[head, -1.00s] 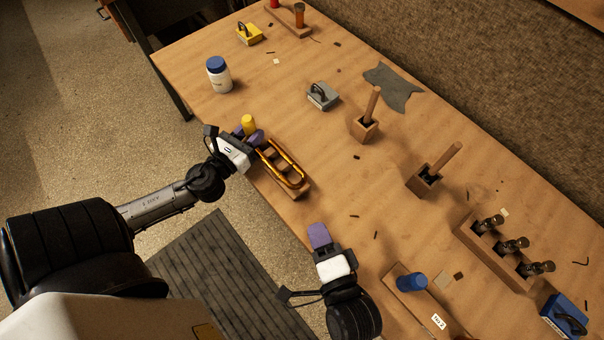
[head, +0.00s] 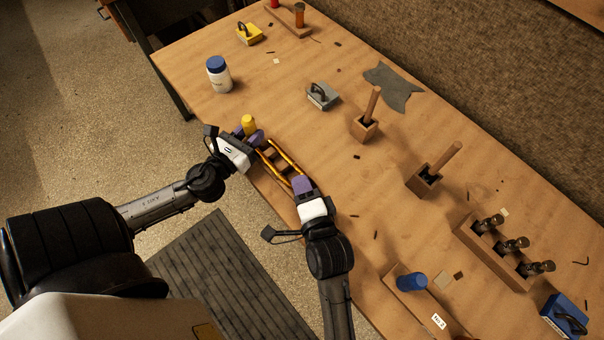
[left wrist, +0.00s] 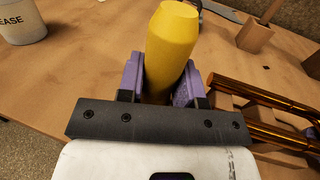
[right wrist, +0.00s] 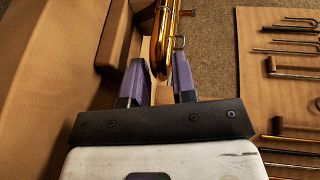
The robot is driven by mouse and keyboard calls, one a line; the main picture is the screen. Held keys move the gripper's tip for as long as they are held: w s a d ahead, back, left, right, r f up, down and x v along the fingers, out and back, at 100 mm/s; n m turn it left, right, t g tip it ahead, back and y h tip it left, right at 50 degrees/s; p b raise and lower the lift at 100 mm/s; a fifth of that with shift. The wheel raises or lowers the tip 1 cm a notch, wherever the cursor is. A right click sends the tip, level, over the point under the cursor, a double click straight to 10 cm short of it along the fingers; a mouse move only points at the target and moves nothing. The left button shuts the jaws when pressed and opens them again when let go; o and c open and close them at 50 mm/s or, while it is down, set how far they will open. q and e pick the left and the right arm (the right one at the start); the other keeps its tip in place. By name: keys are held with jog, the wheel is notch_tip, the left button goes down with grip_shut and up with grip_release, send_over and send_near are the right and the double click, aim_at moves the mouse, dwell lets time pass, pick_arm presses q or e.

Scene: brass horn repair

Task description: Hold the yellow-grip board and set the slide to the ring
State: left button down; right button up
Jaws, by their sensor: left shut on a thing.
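The board (head: 309,193) lies near the table's front edge, with the brass slide (head: 285,160) along it. Its yellow grip (head: 249,124) stands at the far left end. My left gripper (head: 250,136) is shut on this grip, which shows between its purple fingers in the left wrist view (left wrist: 170,45). My right gripper (head: 302,184) is at the slide's near end. In the right wrist view its fingers (right wrist: 160,80) stand apart, with the slide's curved end (right wrist: 160,65) between them and gaps visible. Small wire-like loops show beside the tube; I cannot tell which is the ring.
A white jar with a blue lid (head: 218,75) and a grey block with a handle (head: 322,95) stand behind the board. Wooden holders (head: 364,128) stand at the middle. A blue-grip board (head: 411,282) is at the near right. Table space right of the slide is mostly clear.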

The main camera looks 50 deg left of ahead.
jog(key=shift+c, duration=0.3)
grip_shut()
jog(key=shift+d, duration=1.2)
jog(key=shift+o, duration=0.3)
grip_release()
jog(key=v, duration=1.2)
